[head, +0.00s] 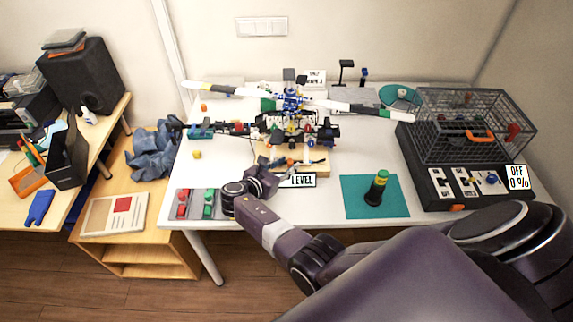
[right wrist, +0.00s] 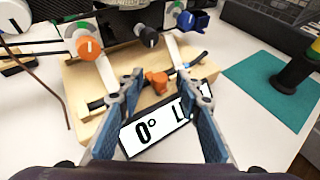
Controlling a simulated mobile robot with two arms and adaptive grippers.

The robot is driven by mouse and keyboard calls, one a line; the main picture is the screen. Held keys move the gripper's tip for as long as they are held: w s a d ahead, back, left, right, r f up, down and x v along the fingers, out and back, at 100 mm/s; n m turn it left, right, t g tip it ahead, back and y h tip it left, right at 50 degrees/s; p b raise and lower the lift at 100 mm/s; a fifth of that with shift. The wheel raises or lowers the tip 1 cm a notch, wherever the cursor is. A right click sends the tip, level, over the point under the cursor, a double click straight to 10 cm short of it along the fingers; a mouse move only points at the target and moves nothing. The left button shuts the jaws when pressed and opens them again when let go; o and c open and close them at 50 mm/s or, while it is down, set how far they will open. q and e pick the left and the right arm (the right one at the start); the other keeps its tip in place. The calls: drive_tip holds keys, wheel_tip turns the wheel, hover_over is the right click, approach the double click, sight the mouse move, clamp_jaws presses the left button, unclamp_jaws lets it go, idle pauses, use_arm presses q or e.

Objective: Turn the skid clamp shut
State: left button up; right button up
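The skid clamp appears to be the small orange turning piece (right wrist: 157,82) on the dark skid bar (right wrist: 98,105) above the wooden base (right wrist: 75,85) in the right wrist view. My right gripper (right wrist: 157,86) is open, with one fingertip on either side of the orange piece. I cannot tell whether the fingertips touch it. In the head view my right gripper (head: 270,168) reaches the front of the drone stand, and the clamp is too small to make out there. My left gripper is not in view.
A level sign (right wrist: 150,133) stands just under the fingers. An orange knob (right wrist: 88,47), a black knob (right wrist: 150,38) and a blue part (right wrist: 190,20) sit behind.

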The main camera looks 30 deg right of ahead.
wheel_tip(320, 180, up, 10)
idle(0.7)
idle(0.4)
